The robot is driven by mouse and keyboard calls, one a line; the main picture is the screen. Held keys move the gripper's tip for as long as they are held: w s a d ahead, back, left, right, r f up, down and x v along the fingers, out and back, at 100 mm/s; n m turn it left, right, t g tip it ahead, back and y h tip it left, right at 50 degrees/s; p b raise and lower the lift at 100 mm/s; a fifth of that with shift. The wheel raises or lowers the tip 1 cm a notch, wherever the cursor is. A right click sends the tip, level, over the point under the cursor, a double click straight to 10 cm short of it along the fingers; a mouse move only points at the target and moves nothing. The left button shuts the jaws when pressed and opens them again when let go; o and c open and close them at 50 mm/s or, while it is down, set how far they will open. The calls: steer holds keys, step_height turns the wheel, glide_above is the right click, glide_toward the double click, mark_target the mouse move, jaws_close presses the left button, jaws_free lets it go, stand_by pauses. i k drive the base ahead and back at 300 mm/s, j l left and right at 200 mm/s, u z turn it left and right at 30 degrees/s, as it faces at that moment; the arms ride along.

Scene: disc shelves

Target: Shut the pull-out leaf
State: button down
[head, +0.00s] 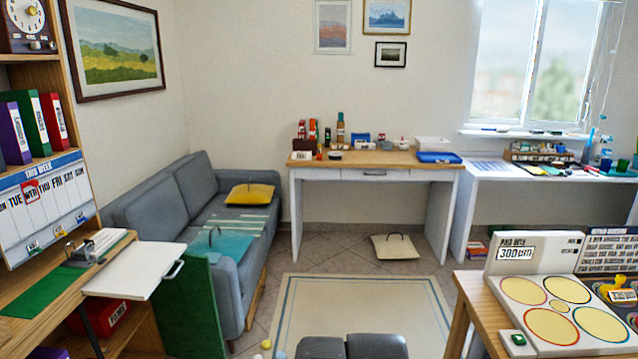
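The pull-out leaf (135,270) is a flat white board at the left. It sticks out to the right from the wooden desk unit (113,241), so it stands open. No gripper fingers show in the head view. Only dark grey rounded parts, which look like my own, show at the bottom middle edge, well to the right of the leaf and apart from it.
A green panel (189,310) hangs or stands just below and right of the leaf. A grey sofa (185,215) is behind it. A rug (360,305) covers open floor in the middle. A wooden table (467,295) with a game board stands at the right.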

mark_target(138, 268)
steer(key=j, duration=0.1)
steer(key=i+u, duration=0.2)
steer(key=i, duration=0.35)
steer(key=i+u, duration=0.25)
steer(key=i, duration=0.35)
steer(key=i+l+u, duration=0.2)
steer(key=i, duration=0.35)
